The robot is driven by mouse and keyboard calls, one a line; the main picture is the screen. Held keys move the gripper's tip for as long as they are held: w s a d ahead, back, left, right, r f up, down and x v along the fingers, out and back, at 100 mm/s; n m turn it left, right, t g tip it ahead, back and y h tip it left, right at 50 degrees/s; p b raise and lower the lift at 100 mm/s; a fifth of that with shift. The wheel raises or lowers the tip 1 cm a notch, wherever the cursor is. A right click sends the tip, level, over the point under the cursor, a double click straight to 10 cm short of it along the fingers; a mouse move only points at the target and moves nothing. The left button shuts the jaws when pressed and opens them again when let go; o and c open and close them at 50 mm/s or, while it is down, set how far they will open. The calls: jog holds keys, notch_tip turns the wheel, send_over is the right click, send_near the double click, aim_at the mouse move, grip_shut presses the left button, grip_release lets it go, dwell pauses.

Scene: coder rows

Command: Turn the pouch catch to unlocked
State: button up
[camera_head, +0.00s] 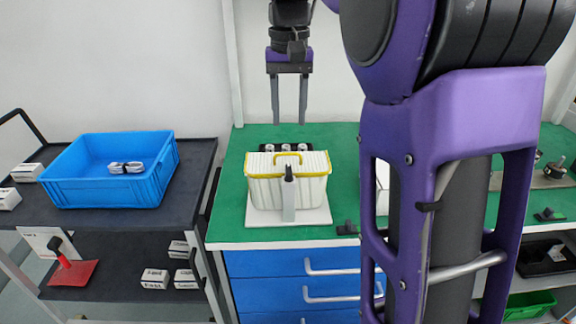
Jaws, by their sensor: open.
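A white ribbed pouch (262,186) with yellow trim and a yellow handle stands on a pale base plate on the green bench top. A catch with a dark lever (289,174) sits on a pale upright post at its front; the lever points roughly upward. I cannot tell from this view whether that is locked or unlocked. My gripper (289,118) points down behind and above the pouch. Its two fingers are apart with nothing between them. It does not touch the catch. The far side of the pouch is hidden.
My purple arm covers much of the right side. Several dark-and-silver parts (286,148) stand behind the pouch. A blue crate (105,193) sits on the dark cart (192,180) at left. Small dark fixtures (347,228) lie near the bench's front edge. The green top (229,210) left of the pouch is clear.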

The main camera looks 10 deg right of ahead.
aim_at(289, 169)
notch_tip(289, 169, down, 12)
jog(key=shift+f+b, duration=0.2)
jog(key=shift+b, duration=0.95)
grip_shut()
